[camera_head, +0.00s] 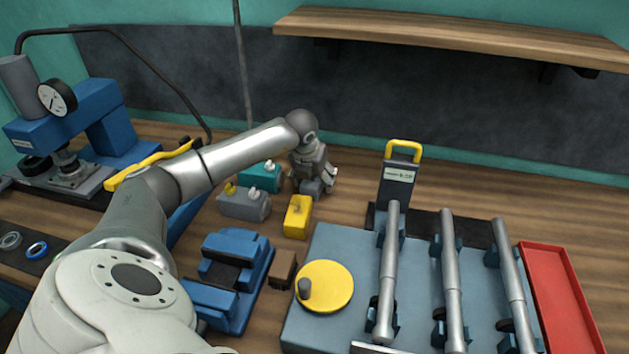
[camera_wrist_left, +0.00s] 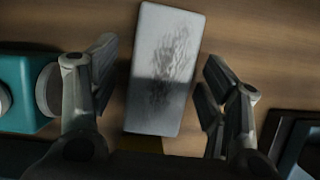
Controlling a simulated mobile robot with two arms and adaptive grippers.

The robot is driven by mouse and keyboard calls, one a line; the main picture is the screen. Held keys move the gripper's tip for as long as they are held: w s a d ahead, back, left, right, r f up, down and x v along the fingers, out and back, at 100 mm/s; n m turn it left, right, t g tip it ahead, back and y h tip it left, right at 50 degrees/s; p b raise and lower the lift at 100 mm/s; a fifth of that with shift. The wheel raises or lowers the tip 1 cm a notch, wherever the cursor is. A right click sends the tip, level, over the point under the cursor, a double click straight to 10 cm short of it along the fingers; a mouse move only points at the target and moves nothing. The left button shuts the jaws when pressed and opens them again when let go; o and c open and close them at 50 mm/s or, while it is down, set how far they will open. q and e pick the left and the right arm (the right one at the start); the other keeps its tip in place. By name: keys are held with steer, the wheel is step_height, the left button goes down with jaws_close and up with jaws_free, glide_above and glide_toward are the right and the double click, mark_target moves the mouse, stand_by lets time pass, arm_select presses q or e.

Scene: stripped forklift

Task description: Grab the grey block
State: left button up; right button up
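The grey block (camera_wrist_left: 165,70) is a flat-faced rectangular piece, slightly tilted, in the middle of the left wrist view. It lies between the two fingers of my left gripper, with wood showing on both sides, so the fingers look apart from it. My left gripper (camera_head: 315,183) is open and points down at the bench in the head view, behind the yellow block (camera_head: 297,217). There the gripper hides most or all of the grey block. My right gripper is not in view.
A teal block (camera_head: 262,177) and a grey piece with a yellow knob (camera_head: 243,205) stand left of the gripper. A blue vise (camera_head: 232,275) is in front. A fixture plate (camera_head: 330,240) with shafts and a red tray (camera_head: 562,290) are at right. A shelf (camera_head: 450,35) hangs above.

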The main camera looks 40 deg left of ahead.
arm_select(q)
steer(key=c, duration=1.4)
steer(key=shift+w, duration=0.1)
jaws_close()
steer(key=shift+r, duration=0.1)
